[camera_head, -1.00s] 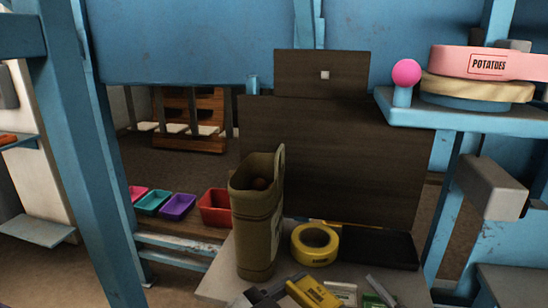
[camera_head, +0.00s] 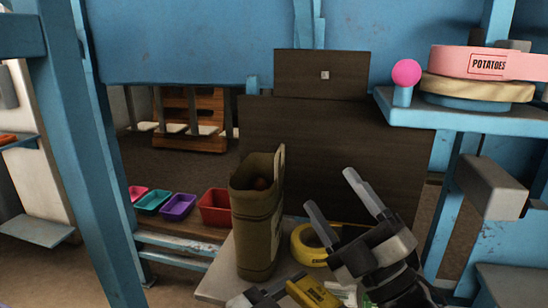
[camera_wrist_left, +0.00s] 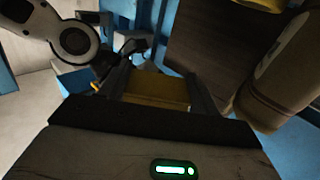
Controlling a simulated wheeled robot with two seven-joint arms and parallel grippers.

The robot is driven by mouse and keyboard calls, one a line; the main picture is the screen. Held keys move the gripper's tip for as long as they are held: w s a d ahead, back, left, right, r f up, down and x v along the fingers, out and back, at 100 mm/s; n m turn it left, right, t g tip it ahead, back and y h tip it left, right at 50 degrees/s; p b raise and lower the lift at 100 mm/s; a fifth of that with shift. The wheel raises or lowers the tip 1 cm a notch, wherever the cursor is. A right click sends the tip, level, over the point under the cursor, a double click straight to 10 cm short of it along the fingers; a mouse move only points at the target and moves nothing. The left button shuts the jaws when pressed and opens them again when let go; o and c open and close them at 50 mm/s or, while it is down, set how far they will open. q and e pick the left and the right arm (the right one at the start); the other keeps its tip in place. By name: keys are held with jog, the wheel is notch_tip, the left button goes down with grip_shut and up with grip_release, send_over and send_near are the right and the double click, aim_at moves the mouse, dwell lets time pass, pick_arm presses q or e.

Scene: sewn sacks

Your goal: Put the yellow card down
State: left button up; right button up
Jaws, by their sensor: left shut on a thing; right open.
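The yellow card (camera_head: 314,292) shows low in the head view, at the front of the pale table (camera_head: 215,285). My left gripper (camera_head: 282,286) is at its left side and shut on it. In the left wrist view the yellow card (camera_wrist_left: 156,88) sits between the two dark fingers of my left gripper (camera_wrist_left: 158,82). Whether the card touches the table is not clear. My right gripper (camera_head: 335,192) is open and empty, raised in front of the yellow tape roll (camera_head: 305,250) and partly hiding it. Pale and green cards (camera_head: 345,292) lie right of the yellow card, partly hidden.
An olive sack (camera_head: 257,225) stands upright on the table, left of the tape roll. A dark board (camera_head: 320,150) rises behind. A red bin (camera_head: 214,207) and smaller coloured bins are lower left.

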jog(key=s+a+r+n+g+y, duration=0.5)
jog(key=n+g, duration=0.7)
jog(key=n, duration=0.4)
jog(key=s+a+r+n+g+y, duration=0.4)
jog(key=n+g, duration=0.8)
jog(key=n, duration=0.4)
jog(key=shift+s+a+r+y, duration=0.4)
jog(key=shift+a+r+y, duration=0.25)
jog(key=shift+y, duration=0.15)
